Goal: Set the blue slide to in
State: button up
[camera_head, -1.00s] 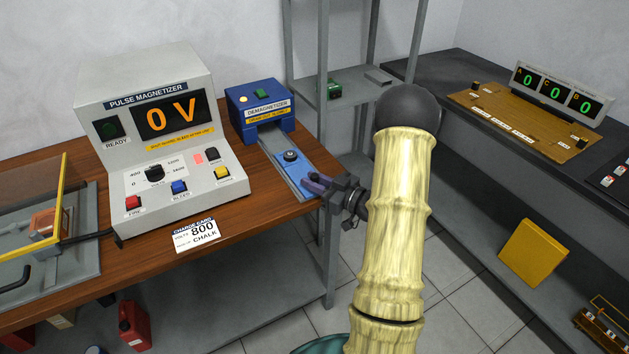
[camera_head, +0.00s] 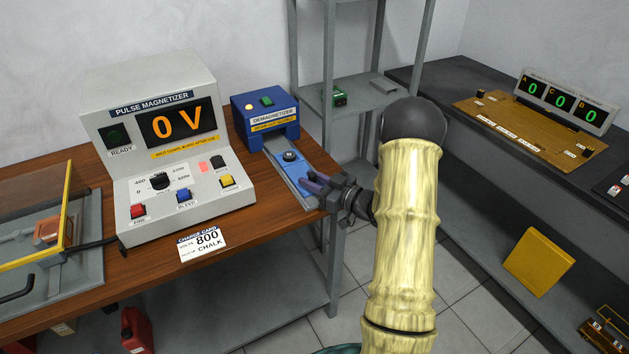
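The blue demagnetizer (camera_head: 266,119) stands at the back right of the wooden bench, with a lit orange lamp and a green button on top. A grey track with a blue slide (camera_head: 287,171) runs out of its opening toward the front right. A dark round piece (camera_head: 289,156) sits on the track, clear of the opening. My gripper (camera_head: 312,184) is at the track's outer end, beside or touching the slide; I cannot tell which. Its fingers are small and overlap the slide's end, so their opening is unclear.
The pulse magnetizer (camera_head: 163,170) reads 0 V, left of the demagnetizer. A charge card (camera_head: 202,243) lies at the bench's front edge. A grey shelf rack (camera_head: 350,110) stands behind my arm. A dark counter (camera_head: 430,90) with a display is at the right.

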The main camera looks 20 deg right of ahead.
jog(key=shift+o, duration=1.1)
jog(key=shift+s+d, duration=0.1)
jog(key=v, duration=1.7)
jog(key=shift+s, duration=0.1)
